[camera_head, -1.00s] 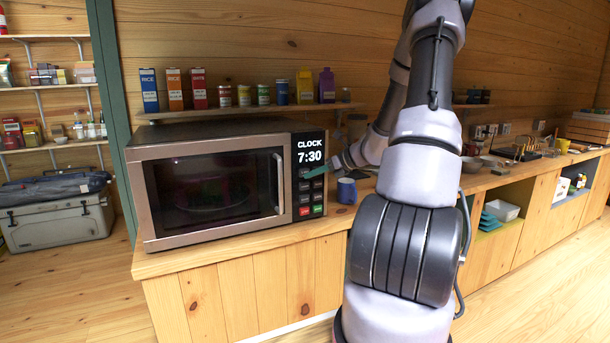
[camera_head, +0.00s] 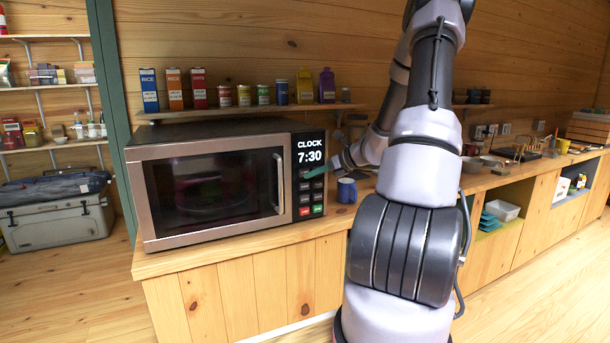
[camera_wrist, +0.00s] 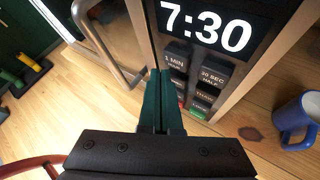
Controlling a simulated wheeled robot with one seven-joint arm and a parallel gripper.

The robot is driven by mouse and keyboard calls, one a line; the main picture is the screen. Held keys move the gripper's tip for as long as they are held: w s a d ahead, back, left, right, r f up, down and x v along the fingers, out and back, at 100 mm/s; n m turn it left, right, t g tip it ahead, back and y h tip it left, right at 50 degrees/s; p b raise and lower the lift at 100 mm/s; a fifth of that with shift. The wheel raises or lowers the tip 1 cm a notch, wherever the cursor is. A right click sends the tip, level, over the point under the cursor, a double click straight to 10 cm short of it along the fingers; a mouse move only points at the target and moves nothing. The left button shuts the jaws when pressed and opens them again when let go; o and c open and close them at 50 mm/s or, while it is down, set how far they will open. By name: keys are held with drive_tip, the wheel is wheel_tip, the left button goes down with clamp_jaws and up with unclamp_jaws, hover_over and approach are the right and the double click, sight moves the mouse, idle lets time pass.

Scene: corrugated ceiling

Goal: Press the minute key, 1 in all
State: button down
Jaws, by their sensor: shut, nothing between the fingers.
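The microwave (camera_head: 209,188) stands on the counter with its door closed. Its display (camera_head: 310,150) reads CLOCK 7:30, and 7:30 also shows in the wrist view (camera_wrist: 206,27). The minute key, labelled 1 MIN (camera_wrist: 177,54), is dark and at the upper left of the keypad, just below the display. My gripper (camera_wrist: 164,74) is shut and empty, its green fingers together. In the head view my gripper (camera_head: 315,173) is in front of the upper keys.
The 30 SEC key (camera_wrist: 214,74) is right of the minute key. Green (camera_head: 305,211) and red (camera_head: 317,209) keys are at the bottom of the keypad. The door handle (camera_head: 279,183) stands out left of the keypad. A blue mug (camera_head: 346,190) is right of the microwave.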

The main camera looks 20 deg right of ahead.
drive_tip(key=shift+w, duration=0.1)
idle(0.7)
drive_tip(key=shift+w, duration=0.3)
drive_tip(key=shift+w, duration=0.4)
idle(0.6)
drive_tip(key=shift+s, duration=0.8)
drive_tip(key=shift+s, duration=2.5)
